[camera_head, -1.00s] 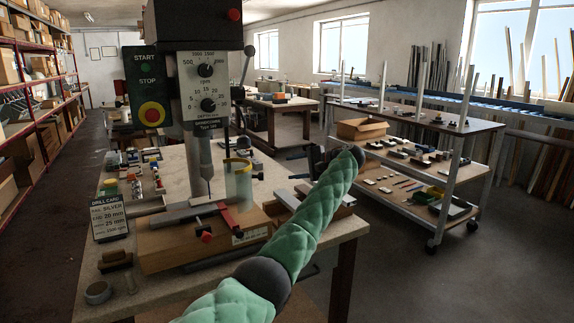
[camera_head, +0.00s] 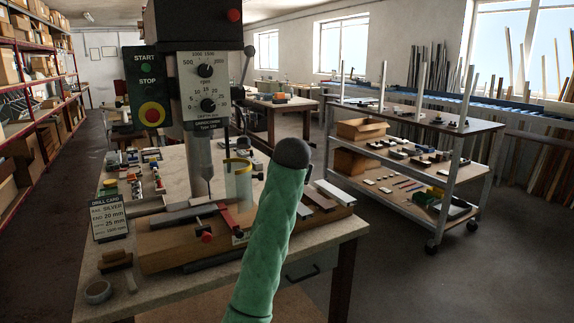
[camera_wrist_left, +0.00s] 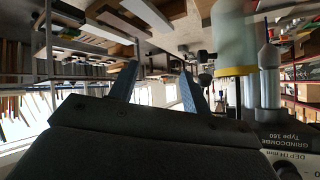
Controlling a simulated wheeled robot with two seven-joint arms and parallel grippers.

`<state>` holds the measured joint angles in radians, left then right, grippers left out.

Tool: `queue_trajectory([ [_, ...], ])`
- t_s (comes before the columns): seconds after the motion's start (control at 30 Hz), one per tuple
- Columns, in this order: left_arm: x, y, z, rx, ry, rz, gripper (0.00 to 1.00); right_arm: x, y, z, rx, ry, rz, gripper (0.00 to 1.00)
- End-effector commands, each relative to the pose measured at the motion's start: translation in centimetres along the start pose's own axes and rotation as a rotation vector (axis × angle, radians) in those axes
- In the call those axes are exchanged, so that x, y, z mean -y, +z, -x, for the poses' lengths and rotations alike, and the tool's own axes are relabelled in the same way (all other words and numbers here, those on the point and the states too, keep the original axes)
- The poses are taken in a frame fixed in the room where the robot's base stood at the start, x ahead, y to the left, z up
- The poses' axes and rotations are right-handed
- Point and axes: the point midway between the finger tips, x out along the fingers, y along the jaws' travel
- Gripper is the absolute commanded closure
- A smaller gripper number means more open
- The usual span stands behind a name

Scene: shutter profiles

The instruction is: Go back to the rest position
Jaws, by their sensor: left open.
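My left gripper (camera_wrist_left: 157,85) shows in the left wrist view with its two fingers apart and nothing between them. That view is upside down, with the drill press (camera_wrist_left: 275,130) close by on the right. In the head view a green padded arm of mine rises from the bottom middle to a dark round joint, in front of the bench. No gripper shows in the head view. The drill press (camera_head: 200,95) stands on the bench (camera_head: 110,280). A grey bar (camera_head: 180,218) lies on its wooden base (camera_head: 165,250). My right gripper is out of view.
The clear guard (camera_head: 238,183) with a yellow rim stands beside the drill; it also shows in the wrist view (camera_wrist_left: 235,35). White (camera_head: 335,193) and brown (camera_head: 318,201) bars lie at the bench's right end. A wheeled shelf cart (camera_head: 400,195) stands right; floor between is free.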

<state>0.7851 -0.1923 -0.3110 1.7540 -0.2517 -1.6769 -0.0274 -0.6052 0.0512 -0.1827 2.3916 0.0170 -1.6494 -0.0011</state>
Motion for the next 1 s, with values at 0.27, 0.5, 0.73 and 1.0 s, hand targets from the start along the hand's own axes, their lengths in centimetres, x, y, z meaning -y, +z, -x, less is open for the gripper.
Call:
queue_trajectory([
  [0.27, 0.6, 10.7, 0.9, -0.013, 0.117, 0.082, 0.52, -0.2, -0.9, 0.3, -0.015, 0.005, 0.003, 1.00],
  [0.5, 0.8, 19.8, 2.2, 0.008, 0.183, 0.116, 0.52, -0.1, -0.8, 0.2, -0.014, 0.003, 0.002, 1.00],
  [0.73, 0.7, 28.6, 3.7, 0.056, 0.224, 0.139, 0.52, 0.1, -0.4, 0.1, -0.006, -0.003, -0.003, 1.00],
  [1.0, 0.5, 38.9, 5.7, 0.145, 0.244, 0.157, 0.52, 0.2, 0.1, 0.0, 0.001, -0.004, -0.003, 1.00],
])
